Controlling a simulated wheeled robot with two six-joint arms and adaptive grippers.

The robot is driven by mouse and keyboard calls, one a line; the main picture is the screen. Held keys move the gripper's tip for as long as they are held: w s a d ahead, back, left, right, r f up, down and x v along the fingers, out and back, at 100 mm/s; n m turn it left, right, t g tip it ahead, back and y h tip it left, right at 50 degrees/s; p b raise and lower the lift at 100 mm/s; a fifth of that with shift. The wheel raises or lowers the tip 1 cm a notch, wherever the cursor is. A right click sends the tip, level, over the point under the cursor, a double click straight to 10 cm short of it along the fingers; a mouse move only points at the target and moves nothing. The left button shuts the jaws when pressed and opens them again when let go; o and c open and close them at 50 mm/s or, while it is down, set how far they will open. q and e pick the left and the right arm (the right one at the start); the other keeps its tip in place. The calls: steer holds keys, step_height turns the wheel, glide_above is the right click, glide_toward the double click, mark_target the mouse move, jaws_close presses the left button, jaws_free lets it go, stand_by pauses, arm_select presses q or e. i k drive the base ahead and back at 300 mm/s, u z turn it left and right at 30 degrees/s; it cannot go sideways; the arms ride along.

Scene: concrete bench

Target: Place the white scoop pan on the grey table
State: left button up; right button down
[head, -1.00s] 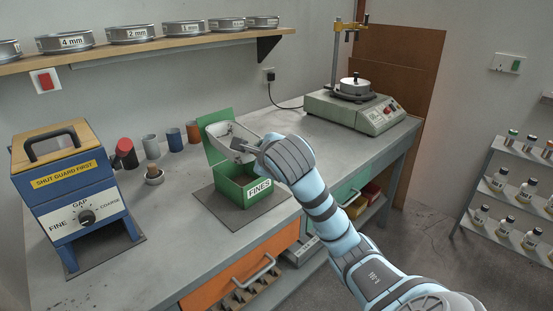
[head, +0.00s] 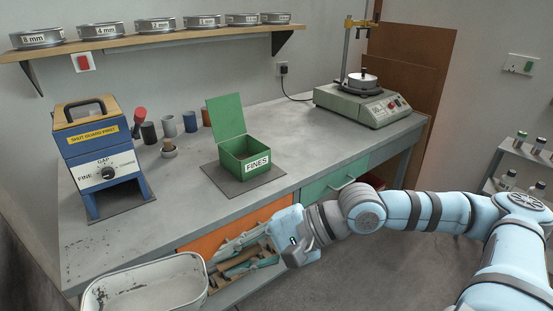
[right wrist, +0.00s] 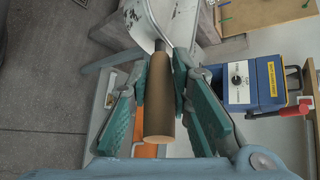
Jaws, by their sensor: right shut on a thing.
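The white scoop pan (head: 145,284), a worn, scuffed metal tray, is at the lower left of the head view, by the table's front-left corner. My right gripper (head: 238,257) is shut on its brown handle. In the right wrist view the handle (right wrist: 160,105) lies between the two teal fingers, and the pan (right wrist: 160,18) shows at the top edge. The pan looks close to level; I cannot tell how far it is from the table. The grey table (head: 125,243) runs across behind it, with bare top at its front left. My left gripper is not in view.
An open green FINES box (head: 246,160) stands on a dark mat mid-table. A blue grinder (head: 100,160) stands at the left with several small cups behind. A sieve shaker (head: 362,100) is at the back right. An orange drawer (head: 210,243) is below the front edge.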

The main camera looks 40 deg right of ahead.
mark_target(327, 140)
steer(key=k, duration=0.3)
steer(key=z, duration=2.2)
steer(key=i, duration=1.6)
steer(key=u, duration=2.2)
